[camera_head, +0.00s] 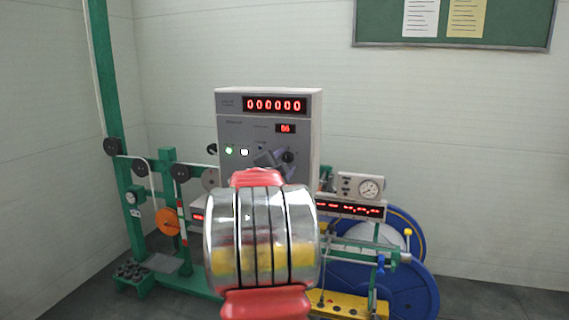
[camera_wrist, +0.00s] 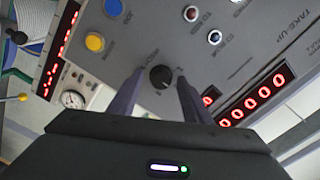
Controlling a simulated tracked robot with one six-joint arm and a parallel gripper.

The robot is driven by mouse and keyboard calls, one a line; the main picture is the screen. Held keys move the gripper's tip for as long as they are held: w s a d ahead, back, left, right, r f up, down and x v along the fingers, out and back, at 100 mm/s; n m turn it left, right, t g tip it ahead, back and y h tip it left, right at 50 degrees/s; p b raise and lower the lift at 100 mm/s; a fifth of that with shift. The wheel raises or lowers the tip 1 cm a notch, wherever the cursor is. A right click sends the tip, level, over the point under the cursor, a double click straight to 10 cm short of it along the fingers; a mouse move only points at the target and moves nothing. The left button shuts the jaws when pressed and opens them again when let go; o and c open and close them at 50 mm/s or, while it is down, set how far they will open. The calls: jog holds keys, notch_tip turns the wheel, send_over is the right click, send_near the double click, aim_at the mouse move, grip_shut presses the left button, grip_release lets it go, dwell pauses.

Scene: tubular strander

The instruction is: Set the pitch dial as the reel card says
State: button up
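In the wrist view a black round knob (camera_wrist: 160,77) with a pale mark sits on the grey panel; its printed label is too blurred to read, so I cannot confirm that it is the pitch dial. My gripper (camera_wrist: 159,88) is open, with one finger on each side of the knob; I cannot tell whether they touch it. In the head view my gripper (camera_head: 272,158) is at the cabinet face, beside the dark knob (camera_head: 288,156). I cannot pick out the reel card.
The grey cabinet (camera_head: 228,108) has a red display of zeros (camera_head: 274,105), a smaller red display (camera_head: 285,128), a green lamp (camera_head: 228,151) and a white button (camera_head: 244,152). Yellow (camera_wrist: 95,42) and blue (camera_wrist: 113,7) buttons lie near the knob. A green noticeboard (camera_head: 380,30) holds two sheets.

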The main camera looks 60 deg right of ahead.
jog(key=s+a, duration=0.2)
jog(key=a, duration=1.1)
jog(key=shift+a, duration=0.35)
dwell(0.5)
